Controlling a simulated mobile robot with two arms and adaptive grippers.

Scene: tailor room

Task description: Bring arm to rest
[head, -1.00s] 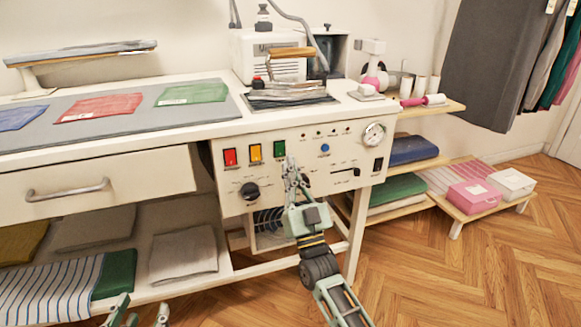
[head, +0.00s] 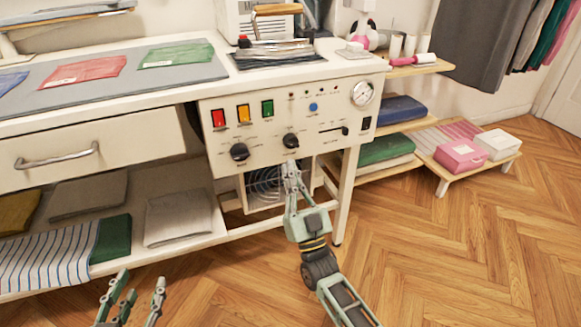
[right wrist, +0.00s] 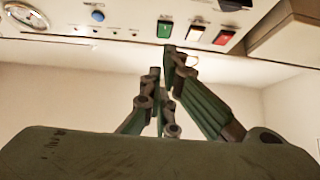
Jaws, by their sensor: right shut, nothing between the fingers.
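My right gripper (head: 290,166) is shut and empty, in front of the lower part of the ironing station's control panel (head: 225,172). In the head view its tips show just below the right black knob (head: 291,141); I cannot tell whether they touch the panel. In the right wrist view the fingers of my right gripper (right wrist: 164,62) are together, with the panel's buttons beyond them. My left gripper (head: 135,293) is at the bottom left of the head view, fingers spread, with nothing seen between them.
The drawer (head: 90,145) is closed. Folded cloths lie on the lower shelf (head: 182,252). A table leg (head: 346,195) stands right of my right gripper. A low stand with pink and white boxes (head: 460,155) is at the right. The wooden floor (head: 450,250) is clear.

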